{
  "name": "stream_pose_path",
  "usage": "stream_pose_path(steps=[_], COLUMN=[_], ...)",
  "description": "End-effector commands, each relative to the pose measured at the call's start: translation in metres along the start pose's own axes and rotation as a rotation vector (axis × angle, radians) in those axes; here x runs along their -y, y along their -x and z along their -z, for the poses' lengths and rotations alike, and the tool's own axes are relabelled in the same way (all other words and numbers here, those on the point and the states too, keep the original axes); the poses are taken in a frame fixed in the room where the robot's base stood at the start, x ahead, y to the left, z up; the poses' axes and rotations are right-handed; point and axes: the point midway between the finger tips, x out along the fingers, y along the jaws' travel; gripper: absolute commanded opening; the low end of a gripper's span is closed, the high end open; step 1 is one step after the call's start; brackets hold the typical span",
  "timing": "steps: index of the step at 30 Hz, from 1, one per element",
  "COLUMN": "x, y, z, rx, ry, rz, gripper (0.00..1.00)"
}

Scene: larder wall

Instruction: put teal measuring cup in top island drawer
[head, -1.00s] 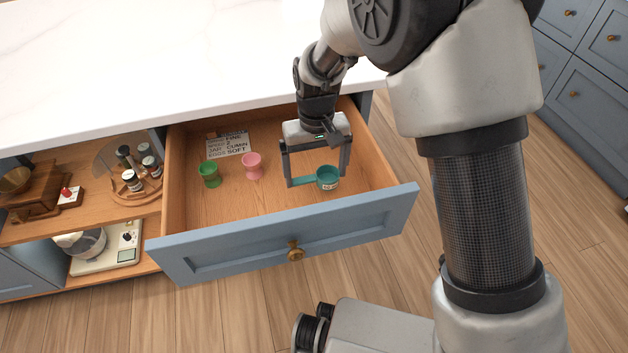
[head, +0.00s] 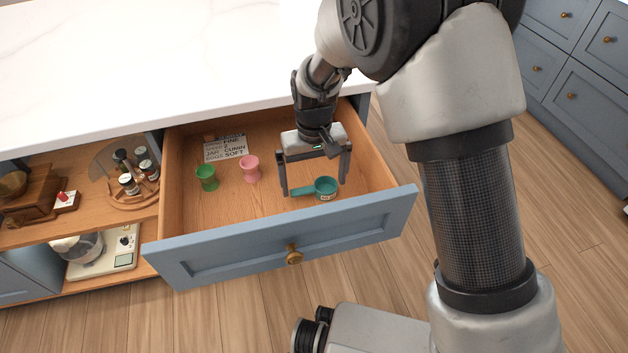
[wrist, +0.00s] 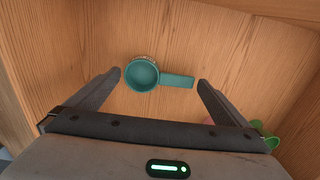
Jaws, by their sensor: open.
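The teal measuring cup (head: 326,188) lies inside the open top island drawer (head: 225,208), toward its right front, with its handle pointing left. The wrist view shows the cup (wrist: 143,75) on the wooden drawer floor, its handle to the right. My gripper (head: 313,193) is open inside the drawer, beside the cup. The cup is free of the fingers there.
The white countertop (head: 180,60) overhangs behind.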

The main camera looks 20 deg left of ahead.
Motion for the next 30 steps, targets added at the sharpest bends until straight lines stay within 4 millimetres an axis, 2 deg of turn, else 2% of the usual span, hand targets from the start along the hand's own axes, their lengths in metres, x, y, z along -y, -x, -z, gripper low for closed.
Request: stream_pose_path(steps=[6, 12, 18, 26, 29, 30], x=[0.000, 0.000, 0.000, -0.001, -0.010, -0.018], y=[0.050, 0.088, 0.109, 0.113, 0.125, 0.135], z=[0.001, 0.001, 0.000, 0.000, -0.004, -0.008], rx=[-0.005, -0.003, -0.002, -0.001, -0.017, -0.031], ry=[-0.001, 0.000, 0.000, -0.001, -0.019, -0.033], rz=[0.001, 0.000, 0.000, 0.000, 0.003, 0.005], gripper=[1.00, 1.00, 1.00, 1.00, 1.00, 1.00])
